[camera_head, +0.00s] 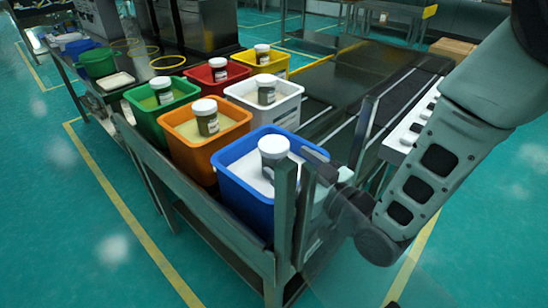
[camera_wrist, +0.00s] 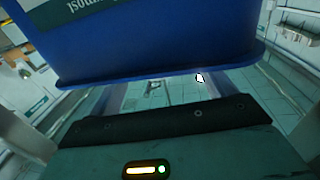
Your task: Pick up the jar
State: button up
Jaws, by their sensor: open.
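Several jars with white lids and dark bodies stand one in each coloured bin. The nearest jar (camera_head: 273,152) stands upright in the blue bin (camera_head: 243,200), on pale filling. My gripper (camera_head: 322,182) is open, at the right side of the blue bin, outside it and apart from the jar; posts partly hide it. In the wrist view the blue bin (camera_wrist: 150,45) fills the upper middle close ahead, with upside-down lettering on a label. No jar shows in that view.
Orange (camera_head: 203,150), white (camera_head: 265,100), green (camera_head: 158,105), red (camera_head: 216,72) and yellow (camera_head: 262,62) bins crowd the table, each with a jar. A table rail (camera_head: 195,190) runs along the near side. Dark machinery (camera_head: 355,75) stands behind on the right. The green floor at left is clear.

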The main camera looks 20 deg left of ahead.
aim_at(279, 153)
jog(key=shift+w+x, duration=0.2)
jog(key=shift+x, duration=2.2)
jog(key=shift+d, duration=0.15)
jog(key=c, duration=1.1)
jog(key=shift+c, duration=0.2)
jog(key=shift+r, duration=0.1)
